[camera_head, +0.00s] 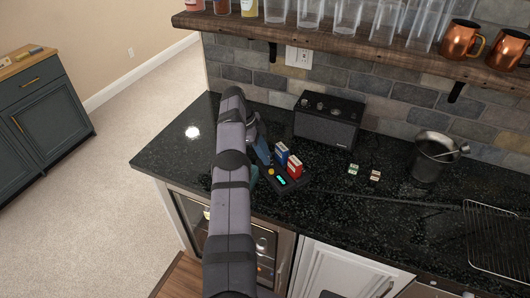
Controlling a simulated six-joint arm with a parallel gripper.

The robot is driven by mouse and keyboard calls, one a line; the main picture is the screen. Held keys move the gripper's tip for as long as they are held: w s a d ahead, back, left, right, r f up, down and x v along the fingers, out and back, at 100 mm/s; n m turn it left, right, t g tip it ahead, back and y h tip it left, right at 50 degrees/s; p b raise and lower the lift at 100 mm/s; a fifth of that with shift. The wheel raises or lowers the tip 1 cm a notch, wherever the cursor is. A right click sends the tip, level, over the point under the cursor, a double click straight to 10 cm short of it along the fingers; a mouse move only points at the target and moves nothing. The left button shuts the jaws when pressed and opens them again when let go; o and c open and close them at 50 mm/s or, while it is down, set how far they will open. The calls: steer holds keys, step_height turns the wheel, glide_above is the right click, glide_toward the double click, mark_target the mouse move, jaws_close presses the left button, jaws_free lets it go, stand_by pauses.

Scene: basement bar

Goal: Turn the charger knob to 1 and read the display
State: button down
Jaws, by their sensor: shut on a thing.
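The black charger (293,186) sits on the dark counter, right of my arm. A blue battery (281,153) and a red battery (294,166) stand upright in it. Its small display (281,181) glows green near the front edge, and its digits are too small to read. A small yellow knob (271,171) shows at the charger's left side. My gripper (266,163) reaches down to it from behind my arm and is shut on the knob. The fingertips are partly hidden, and the knob's setting cannot be made out.
A black speaker (327,122) stands behind the charger. Two small objects (364,172) lie to its right, then a metal bucket (431,160) and a wire rack (497,238). A shelf (370,48) of glasses and copper mugs hangs above. The counter left of my arm is clear.

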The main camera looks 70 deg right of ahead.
stand_by(0.3)
steer(key=c, duration=1.6)
jaws_free()
steer(key=shift+r, duration=0.15)
steer(key=shift+r, duration=0.65)
step_height(320, 180, up, 8)
steer(key=p, duration=0.7)
steer(key=shift+r, duration=0.25)
